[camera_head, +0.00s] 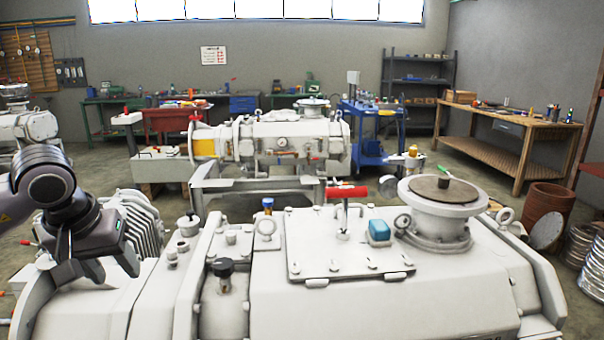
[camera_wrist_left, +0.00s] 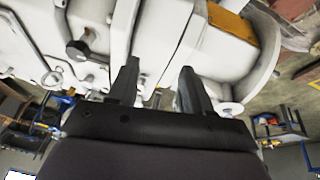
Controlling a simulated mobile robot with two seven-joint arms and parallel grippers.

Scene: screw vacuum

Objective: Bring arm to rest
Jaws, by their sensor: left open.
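My left gripper (camera_head: 98,271) hangs over the left end of the large white screw vacuum pump (camera_head: 470,285) in the head view. The wrist view shows its two fingers (camera_wrist_left: 157,82) spread apart with nothing between them, with white pump housing (camera_wrist_left: 155,35) beyond the tips. I cannot tell whether the fingers touch the housing. My left arm comes in from the left edge. My right gripper is in neither view.
On the pump stand a red-handled valve (camera_head: 346,192), a blue cap (camera_head: 379,232), a black knob (camera_head: 222,267) and a round flange (camera_head: 440,205). A second pump (camera_head: 285,140) is behind it.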

